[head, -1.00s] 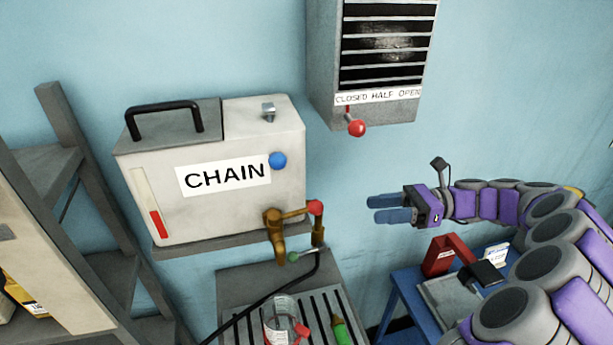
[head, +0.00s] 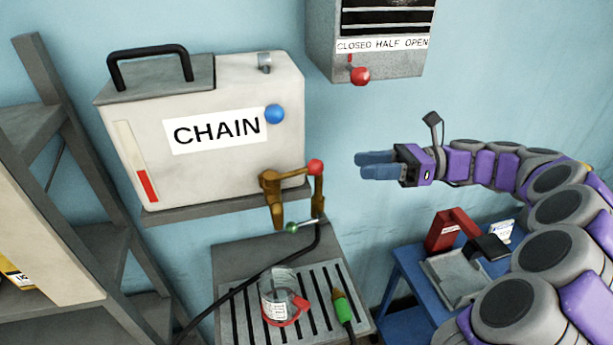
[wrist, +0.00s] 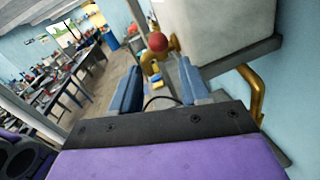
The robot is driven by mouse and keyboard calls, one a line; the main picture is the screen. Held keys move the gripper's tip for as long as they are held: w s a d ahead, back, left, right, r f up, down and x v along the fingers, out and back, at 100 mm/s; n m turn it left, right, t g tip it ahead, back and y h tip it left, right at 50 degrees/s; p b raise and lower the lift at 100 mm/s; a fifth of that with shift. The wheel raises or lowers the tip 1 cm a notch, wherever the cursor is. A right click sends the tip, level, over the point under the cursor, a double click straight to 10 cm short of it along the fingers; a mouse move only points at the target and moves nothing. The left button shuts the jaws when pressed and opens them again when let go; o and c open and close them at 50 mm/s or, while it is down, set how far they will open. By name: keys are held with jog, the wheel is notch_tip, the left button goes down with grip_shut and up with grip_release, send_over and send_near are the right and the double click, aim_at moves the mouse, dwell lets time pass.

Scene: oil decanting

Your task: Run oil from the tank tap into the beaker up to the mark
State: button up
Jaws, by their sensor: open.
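The white tank (head: 215,160) labelled CHAIN stands on a wall shelf; its level strip shows red low down. Its brass tap (head: 274,195) points down over the grated tray (head: 240,303).
A green-handled tool (head: 342,306) with a cable lies on the grate, right of the beaker. A black hose (head: 262,272) runs across the tray. A wall vent box (head: 385,62) with a red-knobbed lever hangs above.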

aim_at(309, 168)
jog(key=a, duration=0.8)
jog(key=s+a, duration=0.1)
jog(key=a, duration=0.4)
jog(key=shift+s, duration=0.1)
grip_shut()
